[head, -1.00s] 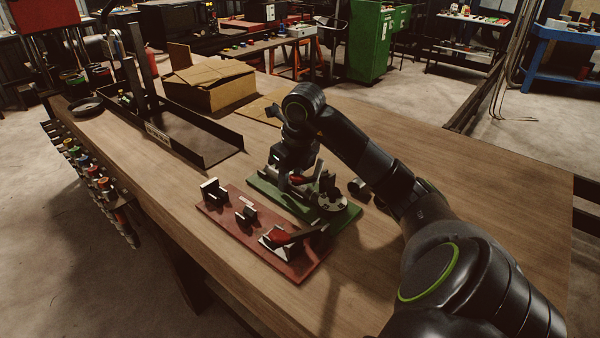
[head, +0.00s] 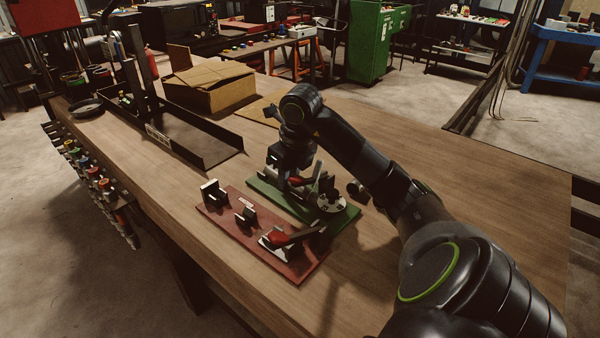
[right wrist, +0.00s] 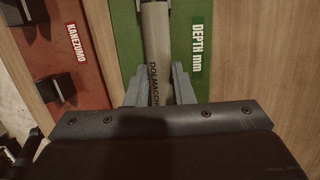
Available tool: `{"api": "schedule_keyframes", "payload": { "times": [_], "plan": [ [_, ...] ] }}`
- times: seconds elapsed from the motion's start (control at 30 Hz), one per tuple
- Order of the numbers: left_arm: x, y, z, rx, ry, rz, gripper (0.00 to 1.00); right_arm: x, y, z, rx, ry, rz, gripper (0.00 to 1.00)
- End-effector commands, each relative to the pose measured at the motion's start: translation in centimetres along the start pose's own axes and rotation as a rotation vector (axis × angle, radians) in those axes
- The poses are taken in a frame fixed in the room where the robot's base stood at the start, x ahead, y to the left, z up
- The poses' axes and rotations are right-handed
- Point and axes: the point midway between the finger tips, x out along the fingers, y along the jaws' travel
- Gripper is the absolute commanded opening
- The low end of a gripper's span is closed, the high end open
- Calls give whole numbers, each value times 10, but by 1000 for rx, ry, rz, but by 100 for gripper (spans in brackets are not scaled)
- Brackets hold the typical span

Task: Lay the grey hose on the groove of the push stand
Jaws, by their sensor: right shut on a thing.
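The grey hose (right wrist: 157,32) with dark lettering lies between the fingers of my right gripper (right wrist: 160,88) in the right wrist view. The gripper is shut on it. The hose runs up out of the picture, over the green board (right wrist: 196,75) marked "DEPTH mm". In the head view my right gripper (head: 288,182) is low over the far-left part of the green board (head: 343,221). My arm hides much of the hose there. The groove is not clear, and I cannot tell whether the hose touches it. My left gripper is out of view.
A red board (head: 230,222) with small blocks and a red-handled clamp (head: 280,238) lies beside the green one. A round disc (head: 331,202) stands on the green board. A black tray (head: 200,150) and a cardboard box (head: 215,90) sit farther back. The bench front is clear.

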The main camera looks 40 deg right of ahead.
Motion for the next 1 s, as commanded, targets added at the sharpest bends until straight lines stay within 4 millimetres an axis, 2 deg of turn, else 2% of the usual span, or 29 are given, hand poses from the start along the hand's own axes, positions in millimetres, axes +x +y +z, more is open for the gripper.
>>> {"api": "schedule_keyframes", "payload": {
  "times": [0.33,0.8,1.0],
  "plan": [
    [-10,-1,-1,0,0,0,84,2,1,14,-1,2,1,0],
    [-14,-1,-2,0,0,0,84,6,0,31,0,2,1,0],
    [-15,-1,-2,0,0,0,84,6,0,33,-1,2,-1,0]
  ]
}}
